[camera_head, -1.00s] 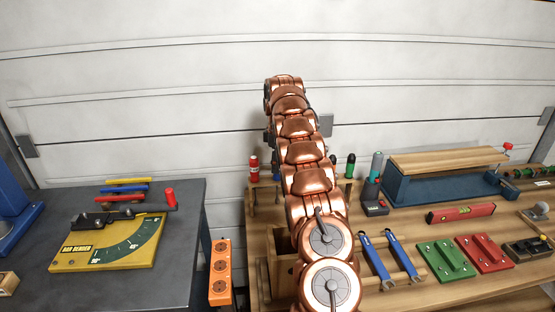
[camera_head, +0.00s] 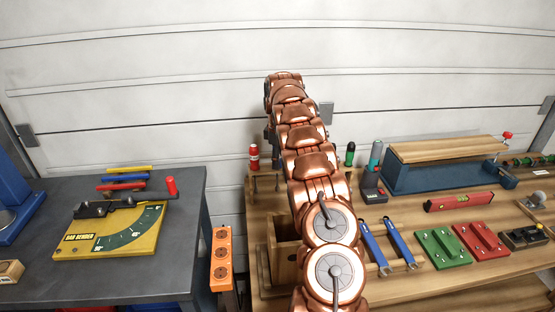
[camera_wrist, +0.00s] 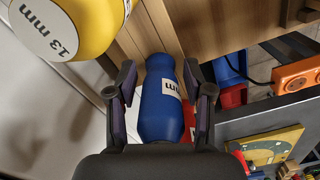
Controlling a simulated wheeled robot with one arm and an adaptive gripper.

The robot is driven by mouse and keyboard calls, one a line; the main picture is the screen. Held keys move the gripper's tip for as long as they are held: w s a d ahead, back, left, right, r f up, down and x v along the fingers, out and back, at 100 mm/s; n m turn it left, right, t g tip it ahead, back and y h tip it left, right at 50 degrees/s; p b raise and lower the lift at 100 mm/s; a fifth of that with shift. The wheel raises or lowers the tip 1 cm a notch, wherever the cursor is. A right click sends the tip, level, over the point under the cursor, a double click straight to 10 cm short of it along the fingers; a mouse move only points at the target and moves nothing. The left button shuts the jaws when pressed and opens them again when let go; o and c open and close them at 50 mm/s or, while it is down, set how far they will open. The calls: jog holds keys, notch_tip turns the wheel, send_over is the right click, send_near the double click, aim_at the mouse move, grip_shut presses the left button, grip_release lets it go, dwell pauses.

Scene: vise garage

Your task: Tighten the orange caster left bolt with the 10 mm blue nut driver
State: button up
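In the wrist view, a blue nut driver handle (camera_wrist: 160,100) stands between the two fingers of my gripper (camera_wrist: 163,97). A white label on it shows "mm"; its number is not readable. The fingers are apart, one on each side of the handle, with visible gaps. A yellow handle marked 13 mm (camera_wrist: 75,25) is at the upper left, close to the left finger. In the head view, my arm hides the blue driver and my gripper cannot be made out. I cannot make out an orange caster or its left bolt in either view.
The wooden rack (camera_head: 283,257) stands at the workbench's left end. A red handle (camera_head: 254,157) and a green handle (camera_head: 350,153) show beside my arm. Blue wrenches (camera_head: 373,248), a green block (camera_head: 447,252) and a red block (camera_head: 481,242) lie rightward. An orange power strip (camera_head: 222,260) hangs between the tables.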

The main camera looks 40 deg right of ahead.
grip_shut()
jog(key=shift+c, duration=2)
grip_release()
grip_shut()
jog(key=shift+r+p, duration=1.55)
jog(key=shift+r, duration=2.2)
jog(key=shift+r+p, duration=2.15)
jog(key=shift+r, duration=1.3)
grip_release()
grip_shut()
jog(key=shift+a, duration=0.1)
